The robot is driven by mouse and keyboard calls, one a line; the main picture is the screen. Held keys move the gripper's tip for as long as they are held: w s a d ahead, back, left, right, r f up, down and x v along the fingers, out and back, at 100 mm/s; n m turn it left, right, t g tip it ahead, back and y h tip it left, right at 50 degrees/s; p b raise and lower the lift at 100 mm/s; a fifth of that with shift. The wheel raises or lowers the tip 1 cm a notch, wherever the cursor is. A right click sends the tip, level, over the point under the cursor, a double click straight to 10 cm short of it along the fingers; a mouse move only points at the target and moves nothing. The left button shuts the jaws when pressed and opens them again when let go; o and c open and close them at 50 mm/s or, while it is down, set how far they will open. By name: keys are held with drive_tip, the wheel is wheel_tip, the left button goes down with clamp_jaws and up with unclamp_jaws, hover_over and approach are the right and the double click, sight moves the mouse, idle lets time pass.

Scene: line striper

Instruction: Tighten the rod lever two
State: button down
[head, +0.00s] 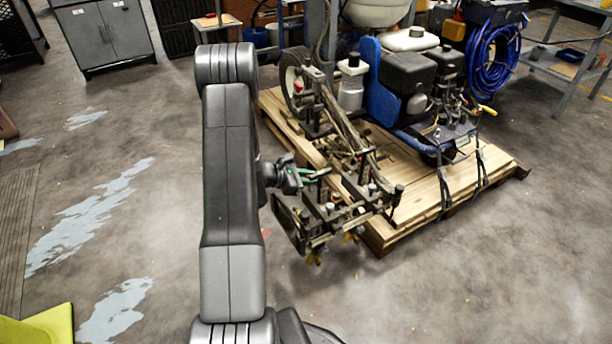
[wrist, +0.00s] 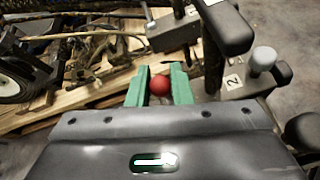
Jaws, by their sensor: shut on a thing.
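My gripper (head: 318,173) reaches in from the left over the front arm of the line striper (head: 345,205) in the head view. In the wrist view my gripper (wrist: 160,82) has its two green fingers on either side of a red ball knob (wrist: 159,85). The gripper is shut on this red knob, taken here as the end of the rod lever. The rod below the knob is hidden. A plate marked "2" (wrist: 232,82) lies just right of the fingers, beside a grey-topped knob (wrist: 262,59). The knob is too small to make out in the head view.
The striper stands on a wooden pallet (head: 400,235). A black block (wrist: 226,27) stands close beyond the fingers at the right in the wrist view. A wheel (wrist: 18,75) is at the left. The floor left of my arm is open. A grey cabinet (head: 103,35) stands at the back.

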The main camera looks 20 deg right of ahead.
drive_tip(key=shift+d+y, duration=0.25)
drive_tip(key=shift+y, duration=0.15)
drive_tip(key=c, duration=1.3)
unclamp_jaws()
drive_tip(key=shift+c, duration=0.2)
drive_tip(key=p+v, duration=0.3)
drive_tip(key=v, duration=1)
drive_tip(key=shift+a+r, duration=0.2)
drive_tip(key=shift+a, duration=0.15)
